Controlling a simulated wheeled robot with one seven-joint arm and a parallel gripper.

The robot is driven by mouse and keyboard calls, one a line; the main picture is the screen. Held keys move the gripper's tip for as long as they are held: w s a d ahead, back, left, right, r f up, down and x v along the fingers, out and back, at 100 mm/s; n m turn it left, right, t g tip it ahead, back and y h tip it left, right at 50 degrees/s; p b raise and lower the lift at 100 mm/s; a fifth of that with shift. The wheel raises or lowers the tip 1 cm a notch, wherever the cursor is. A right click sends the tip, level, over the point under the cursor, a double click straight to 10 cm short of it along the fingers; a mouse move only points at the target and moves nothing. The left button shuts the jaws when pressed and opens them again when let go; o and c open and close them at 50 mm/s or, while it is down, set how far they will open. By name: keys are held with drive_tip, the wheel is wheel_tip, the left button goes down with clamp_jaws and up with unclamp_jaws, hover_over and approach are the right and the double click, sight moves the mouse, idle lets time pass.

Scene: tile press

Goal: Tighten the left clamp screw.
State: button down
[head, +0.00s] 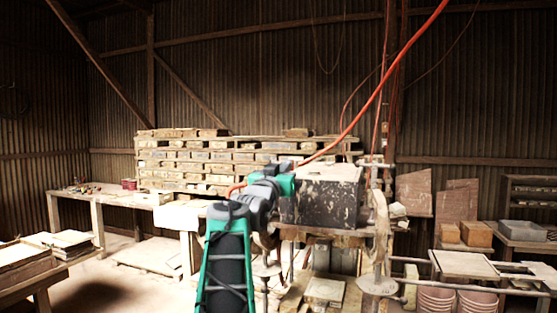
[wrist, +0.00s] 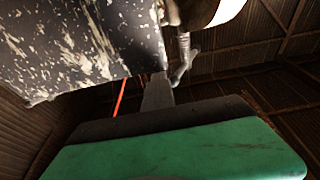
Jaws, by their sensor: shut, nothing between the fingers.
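The tile press shows a dark, paint-speckled box-like body (head: 325,195) in the head view, just right of my green and black arm. The same speckled body (wrist: 75,45) fills the upper left of the wrist view. A grey metal piece with a short side arm (wrist: 183,60) shows beyond it, perhaps a clamp screw, though I cannot tell which one. My gripper (wrist: 157,92) is shut and empty, its grey finger pointing up beside the speckled body. I cannot tell whether it touches anything. In the head view my arm and the press hide the gripper.
A pale rounded part (wrist: 222,8) sits at the top of the wrist view. A wheel (head: 380,225) stands at the press's right side. An orange hose (head: 385,80) hangs down to the press. A bench (head: 115,199) stands left and a low table (head: 60,270) nearer.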

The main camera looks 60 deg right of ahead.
drive_tip(key=a+b, duration=0.8)
drive_tip(key=a, duration=0.1)
drive_tip(key=shift+s+a, duration=0.35)
drive_tip(key=shift+s, duration=0.1)
idle(0.4)
